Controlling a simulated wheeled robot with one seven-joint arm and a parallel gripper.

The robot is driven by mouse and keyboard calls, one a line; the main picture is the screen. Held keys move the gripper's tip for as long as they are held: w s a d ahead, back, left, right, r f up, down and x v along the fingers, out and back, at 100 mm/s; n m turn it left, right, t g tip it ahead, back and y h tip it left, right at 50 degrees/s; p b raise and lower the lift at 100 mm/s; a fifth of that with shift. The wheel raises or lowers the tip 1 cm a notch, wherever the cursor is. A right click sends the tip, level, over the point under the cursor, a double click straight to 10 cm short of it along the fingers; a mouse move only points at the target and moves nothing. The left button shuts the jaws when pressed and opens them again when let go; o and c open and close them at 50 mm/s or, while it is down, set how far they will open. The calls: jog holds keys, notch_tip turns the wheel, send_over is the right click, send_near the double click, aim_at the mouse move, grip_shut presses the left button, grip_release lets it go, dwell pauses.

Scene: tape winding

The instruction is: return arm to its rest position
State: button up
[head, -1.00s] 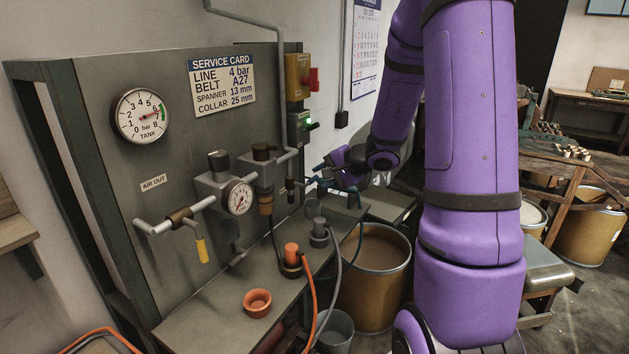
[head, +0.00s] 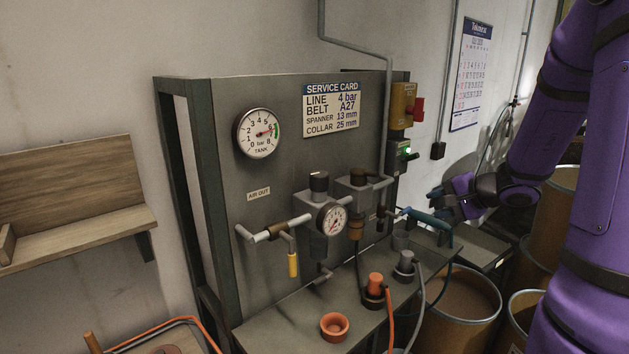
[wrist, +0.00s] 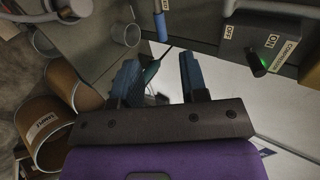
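In the wrist view, the two dark blue fingers of my gripper (wrist: 160,78) stand apart with a clear gap. Nothing is held between them. My purple arm reaches in from the right side of the head view. I cannot tell how far the fingers are from the tool.
The bench top (head: 290,328) holds an orange cup (head: 334,326) and hose fittings. The grey panel (head: 275,195) carries gauges, valves and a red switch (head: 417,109). Brown drums (head: 462,305) stand right of the bench, near my arm. A wooden shelf (head: 75,240) is at left.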

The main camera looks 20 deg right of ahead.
jog(key=s+a+r+n+g+y, duration=0.15)
jog(key=s+a+r+n, duration=0.25)
jog(key=a, duration=0.4)
jog(key=s+a+r+n+g, duration=0.3)
jog(key=s+a+r+n, duration=0.15)
jog(key=a, duration=0.45)
jog(key=s+a+r+n+h, duration=0.1)
jog(key=s+r+n+h, duration=0.1)
jog(key=s, duration=0.5)
jog(key=s+a+r+n+h, duration=0.1)
jog(key=s+r+n+h, duration=0.2)
jog(key=s, duration=0.4)
jog(key=shift+a+g+h, duration=0.35)
jog(key=shift+a, duration=0.05)
